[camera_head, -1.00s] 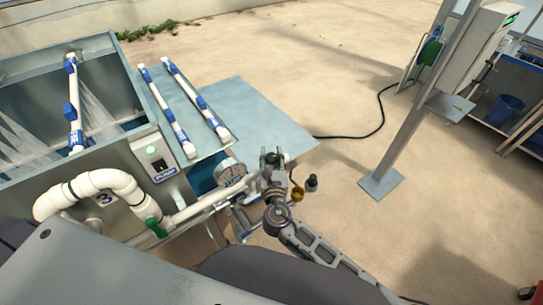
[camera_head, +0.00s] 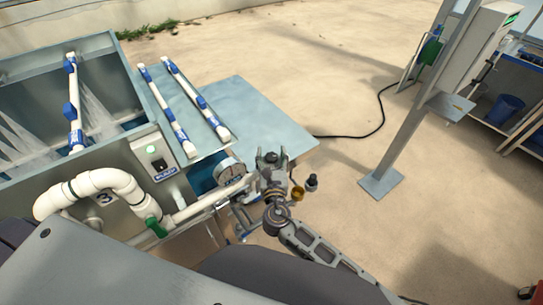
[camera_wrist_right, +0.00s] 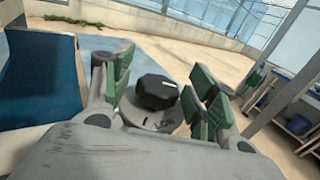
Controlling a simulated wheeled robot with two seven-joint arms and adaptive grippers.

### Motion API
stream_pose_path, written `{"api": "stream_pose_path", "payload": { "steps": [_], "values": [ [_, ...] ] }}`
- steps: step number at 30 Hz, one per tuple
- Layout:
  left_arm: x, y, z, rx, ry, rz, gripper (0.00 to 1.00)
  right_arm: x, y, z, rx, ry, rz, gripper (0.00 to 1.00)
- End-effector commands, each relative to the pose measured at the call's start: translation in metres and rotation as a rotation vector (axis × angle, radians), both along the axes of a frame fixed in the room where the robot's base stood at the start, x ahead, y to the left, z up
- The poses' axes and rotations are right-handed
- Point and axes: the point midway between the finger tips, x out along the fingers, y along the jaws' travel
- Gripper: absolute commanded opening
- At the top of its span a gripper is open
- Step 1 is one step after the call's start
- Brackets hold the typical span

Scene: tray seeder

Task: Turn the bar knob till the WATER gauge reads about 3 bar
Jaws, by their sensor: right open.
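The bar knob (camera_wrist_right: 157,92) is black and faceted with a pale mark on top, in the right wrist view. It sits on a round grey plate with lettering that seems to read "LOW". My right gripper (camera_head: 272,157) is open, with its green-padded fingers on either side of the knob; a gap shows, and I cannot tell any contact. In the head view the gripper hides the knob. The round white WATER gauge (camera_head: 230,171) stands just left of the gripper; its needle and figures are too small to read. My left gripper is not in view.
A switch box (camera_head: 154,157) stands behind the gauge. A black fitting (camera_head: 312,183) and a brass one (camera_head: 297,193) are close right of the gripper. A post (camera_head: 413,110) stands farther right.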

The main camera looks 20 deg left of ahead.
Motion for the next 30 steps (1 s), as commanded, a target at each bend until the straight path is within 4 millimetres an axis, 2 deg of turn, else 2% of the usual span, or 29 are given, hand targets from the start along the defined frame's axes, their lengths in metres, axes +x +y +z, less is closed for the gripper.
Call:
{"api": "stream_pose_path", "payload": {
  "steps": [10, 24, 30],
  "values": [
    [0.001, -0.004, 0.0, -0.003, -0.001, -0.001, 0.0, -0.023, -0.009, -0.001, -0.001, 0.001, 0.0, 0.58],
    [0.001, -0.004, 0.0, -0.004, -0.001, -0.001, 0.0, -0.085, -0.031, -0.002, -0.001, 0.003, 0.001, 0.58],
    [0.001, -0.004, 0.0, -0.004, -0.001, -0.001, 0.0, -0.104, -0.038, -0.001, -0.001, 0.002, 0.0, 0.58]
  ]
}}
